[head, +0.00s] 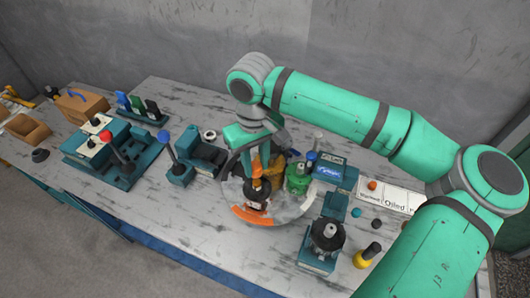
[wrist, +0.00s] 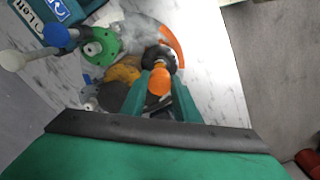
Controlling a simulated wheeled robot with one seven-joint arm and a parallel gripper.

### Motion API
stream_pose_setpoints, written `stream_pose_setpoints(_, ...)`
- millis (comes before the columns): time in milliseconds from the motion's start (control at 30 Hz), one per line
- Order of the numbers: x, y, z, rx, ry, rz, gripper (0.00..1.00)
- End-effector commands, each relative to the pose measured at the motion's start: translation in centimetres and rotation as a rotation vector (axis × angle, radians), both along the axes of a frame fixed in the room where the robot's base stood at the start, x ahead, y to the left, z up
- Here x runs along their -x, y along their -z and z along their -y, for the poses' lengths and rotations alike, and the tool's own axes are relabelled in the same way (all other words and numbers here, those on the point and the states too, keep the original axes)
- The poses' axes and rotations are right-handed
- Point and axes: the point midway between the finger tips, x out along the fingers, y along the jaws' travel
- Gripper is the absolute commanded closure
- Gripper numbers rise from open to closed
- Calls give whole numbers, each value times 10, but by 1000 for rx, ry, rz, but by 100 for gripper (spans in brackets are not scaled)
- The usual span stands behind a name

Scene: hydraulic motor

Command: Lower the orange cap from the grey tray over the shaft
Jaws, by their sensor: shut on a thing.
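My gripper (head: 259,160) is over the round turntable (head: 292,213) in the head view. In the wrist view its fingers (wrist: 160,87) are shut on a small orange cap (wrist: 158,81). The cap is in line with a black round part (wrist: 159,56) that stands by the turntable's orange rim section. The same black part shows in the head view (head: 257,188), just below the fingertips. I cannot tell whether cap and part touch. The shaft's tip is hidden behind the cap. I cannot single out a grey tray.
A green part (head: 298,178) and a yellow-orange part stand close beside my gripper on the turntable. A teal fixture (head: 320,258) with a black disc stands at the front right. Red and blue levers (head: 106,136) are to the left. The bench front is mostly clear.

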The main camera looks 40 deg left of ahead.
Motion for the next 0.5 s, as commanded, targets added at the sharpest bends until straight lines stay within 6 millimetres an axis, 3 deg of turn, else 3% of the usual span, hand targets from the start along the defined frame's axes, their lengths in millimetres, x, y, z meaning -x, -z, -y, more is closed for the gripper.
stream_pose_setpoints(500,-2,26,3,1,7,0,93)
